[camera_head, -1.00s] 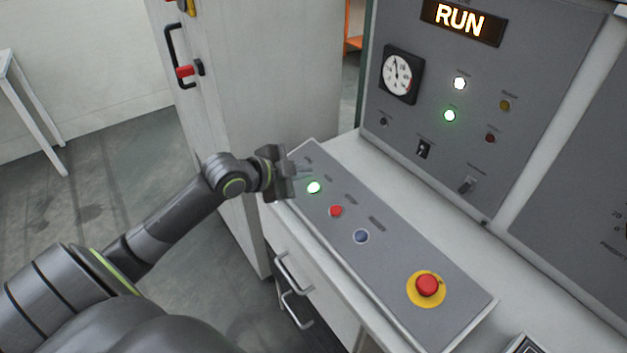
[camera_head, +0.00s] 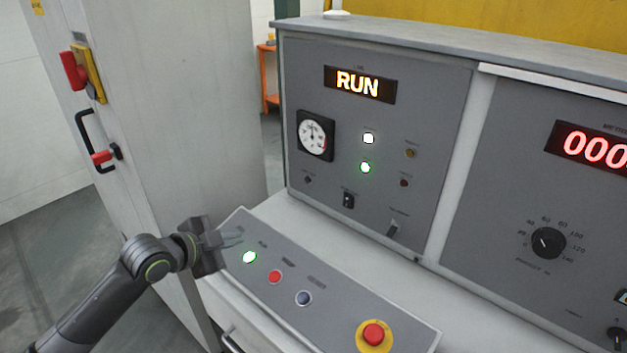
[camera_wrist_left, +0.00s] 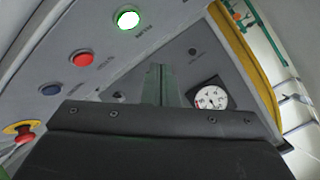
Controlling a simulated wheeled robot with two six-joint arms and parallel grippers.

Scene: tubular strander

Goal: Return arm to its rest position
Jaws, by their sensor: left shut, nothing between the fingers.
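My left gripper (camera_head: 230,237) is shut and empty, at the far left end of the sloped button panel (camera_head: 335,316), close to the lit green button (camera_head: 249,257). I cannot tell whether its fingertips touch the panel. In the left wrist view the shut fingers (camera_wrist_left: 158,84) point toward the upright console, and the green button (camera_wrist_left: 127,19) shows above and left of them. The display (camera_head: 360,85) reads RUN. My right gripper is in neither view.
A red button (camera_head: 275,277), a blue button (camera_head: 303,298) and a red emergency stop (camera_head: 373,335) on yellow line the panel. A tall cabinet (camera_head: 165,120) stands close behind my left arm. A gauge (camera_head: 316,136) and a dial (camera_head: 548,242) sit on the upright consoles.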

